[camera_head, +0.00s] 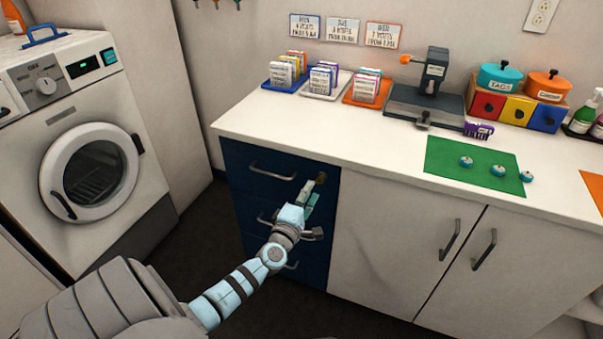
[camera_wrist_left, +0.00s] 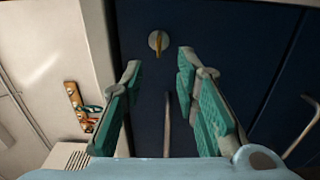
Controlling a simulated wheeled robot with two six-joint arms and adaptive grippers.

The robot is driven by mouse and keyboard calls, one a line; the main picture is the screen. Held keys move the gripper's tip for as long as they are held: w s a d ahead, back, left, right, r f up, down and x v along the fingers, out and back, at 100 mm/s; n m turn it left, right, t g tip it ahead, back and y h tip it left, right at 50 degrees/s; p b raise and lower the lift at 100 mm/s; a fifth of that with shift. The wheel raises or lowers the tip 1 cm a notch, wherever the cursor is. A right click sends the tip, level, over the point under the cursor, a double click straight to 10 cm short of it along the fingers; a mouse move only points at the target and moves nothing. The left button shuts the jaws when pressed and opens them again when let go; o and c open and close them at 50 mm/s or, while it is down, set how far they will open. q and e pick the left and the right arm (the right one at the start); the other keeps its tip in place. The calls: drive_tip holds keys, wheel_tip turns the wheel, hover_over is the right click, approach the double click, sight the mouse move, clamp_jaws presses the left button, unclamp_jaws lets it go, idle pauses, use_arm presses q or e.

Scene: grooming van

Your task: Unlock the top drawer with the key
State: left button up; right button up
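The top drawer (camera_head: 250,165) is the uppermost dark blue front under the left end of the counter, and it looks closed. A round silver lock with a brass-coloured key (camera_wrist_left: 158,42) standing in it is on the blue front in the left wrist view. The key shows small in the head view (camera_head: 321,178), at the right end of the drawer. My left gripper (camera_wrist_left: 158,63) is open and empty, its teal fingers apart, with the key just beyond and between the tips. It reaches the drawer front in the head view (camera_head: 312,195). My right gripper is not in view.
The drawer's bar handle (camera_head: 273,172) is left of the key, with more handled drawers below. White cupboard doors (camera_head: 400,240) stand to the right. A washer-like machine (camera_head: 90,170) is at left. The counter (camera_head: 300,125) holds trays of packets and a press. Floor is clear between machine and drawers.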

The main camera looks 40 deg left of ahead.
use_arm(q)
drive_tip(key=v, duration=0.7)
drive_tip(key=shift+s, duration=0.25)
